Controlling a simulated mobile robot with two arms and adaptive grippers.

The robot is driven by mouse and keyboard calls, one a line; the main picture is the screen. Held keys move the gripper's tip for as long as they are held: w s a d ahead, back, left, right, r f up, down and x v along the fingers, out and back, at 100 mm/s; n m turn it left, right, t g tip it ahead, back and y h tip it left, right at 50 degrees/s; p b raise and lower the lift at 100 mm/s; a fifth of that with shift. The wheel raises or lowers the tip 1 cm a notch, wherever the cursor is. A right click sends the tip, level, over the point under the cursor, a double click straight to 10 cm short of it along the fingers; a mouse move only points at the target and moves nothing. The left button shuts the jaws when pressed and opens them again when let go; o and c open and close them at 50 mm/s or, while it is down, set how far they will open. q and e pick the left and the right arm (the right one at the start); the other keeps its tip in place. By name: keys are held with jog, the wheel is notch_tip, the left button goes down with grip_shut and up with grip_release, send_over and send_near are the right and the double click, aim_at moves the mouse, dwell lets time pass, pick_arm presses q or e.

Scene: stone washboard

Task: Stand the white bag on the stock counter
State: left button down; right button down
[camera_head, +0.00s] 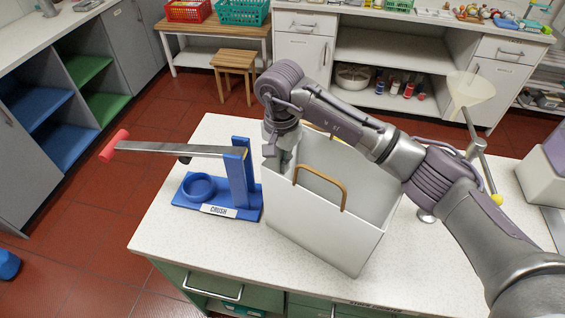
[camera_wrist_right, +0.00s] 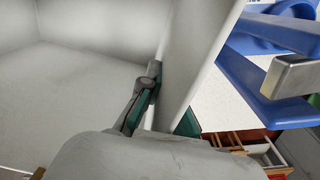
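The white bag (camera_head: 320,222) is an open-topped box shape with two tan handles, upright over the white speckled stock counter (camera_head: 170,235). I cannot tell for certain whether its base rests fully on the top. My right gripper (camera_head: 279,165) reaches down at the bag's left wall. In the right wrist view, one finger lies against the inside of the bag's wall (camera_wrist_right: 205,45), and a teal pad shows on the outside, so the right gripper (camera_wrist_right: 168,105) is shut on that wall. The fingertips are partly hidden. My left gripper is not in view.
A blue crush press (camera_head: 225,205) with a long red-tipped lever stands close left of the bag. A stand with a pale funnel (camera_head: 470,90) is at the counter's right, near a grey-white device (camera_head: 545,165). The counter's front left is bare. A wooden stool (camera_head: 235,65) stands behind.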

jog(key=shift+f, duration=0.1)
jog(key=c, duration=1.3)
grip_release()
jog(key=shift+a+r+b, duration=0.1)
jog(key=shift+r+b, duration=2.1)
jog(key=shift+r, duration=4.05)
